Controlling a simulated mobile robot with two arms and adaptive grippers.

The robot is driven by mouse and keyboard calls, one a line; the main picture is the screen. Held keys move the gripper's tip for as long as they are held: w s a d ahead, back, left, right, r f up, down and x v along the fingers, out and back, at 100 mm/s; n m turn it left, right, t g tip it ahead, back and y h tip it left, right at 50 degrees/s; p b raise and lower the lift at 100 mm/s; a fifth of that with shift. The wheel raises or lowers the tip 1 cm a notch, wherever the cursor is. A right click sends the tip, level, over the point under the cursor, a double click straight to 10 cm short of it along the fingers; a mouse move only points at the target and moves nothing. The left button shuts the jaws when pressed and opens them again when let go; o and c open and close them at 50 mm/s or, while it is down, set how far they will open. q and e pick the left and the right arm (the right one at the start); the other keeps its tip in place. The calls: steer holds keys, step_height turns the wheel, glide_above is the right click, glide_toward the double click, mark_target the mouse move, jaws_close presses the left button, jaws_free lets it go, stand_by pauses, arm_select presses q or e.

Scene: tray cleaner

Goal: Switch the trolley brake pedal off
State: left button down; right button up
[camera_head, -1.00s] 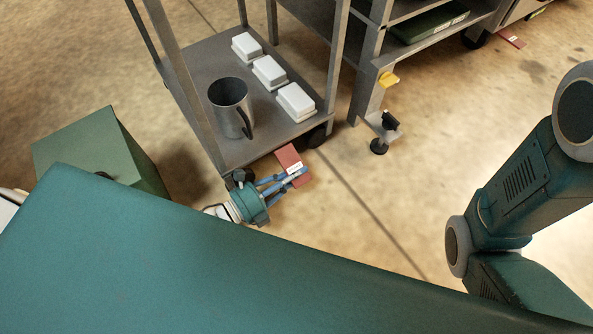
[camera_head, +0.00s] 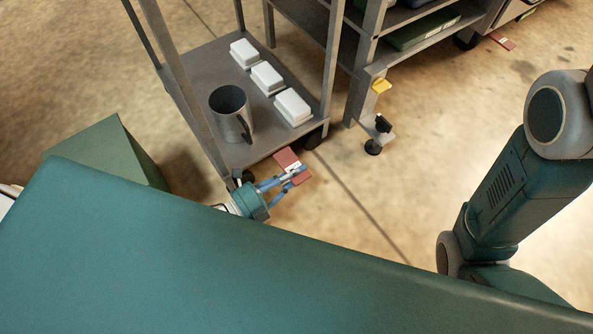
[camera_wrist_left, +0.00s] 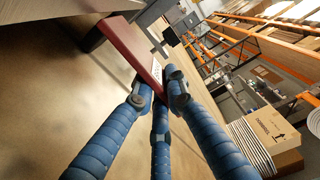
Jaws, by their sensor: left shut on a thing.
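The trolley brake pedal (camera_head: 286,158) is a flat dark red plate with a white label, sticking out low from the trolley (camera_head: 192,78) near its front corner. My left gripper (camera_head: 299,172) is at the pedal's outer end, close above the floor, with its blue fingers shut on it. In the left wrist view the red pedal (camera_wrist_left: 130,45) runs from the grey trolley frame down to my left fingertips (camera_wrist_left: 160,88), which are closed at its end and label. The fingers hide part of the pedal's end. My right gripper is not in view.
The trolley's lower shelf holds a metal jug (camera_head: 230,112) and several white boxes. A grey rack (camera_head: 362,95) with a yellow part (camera_head: 381,86) and a black-footed leg stands to the right. A green box (camera_head: 105,150) is at left. Floor right of the pedal is clear.

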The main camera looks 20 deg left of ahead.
arm_select(q)
steer(key=shift+w+d+r, duration=0.1)
steer(key=shift+r, duration=0.3)
steer(key=c, duration=1.8)
jaws_free()
steer(key=shift+o, duration=0.2)
steer(key=v, duration=1.2)
steer(key=shift+f, duration=0.15)
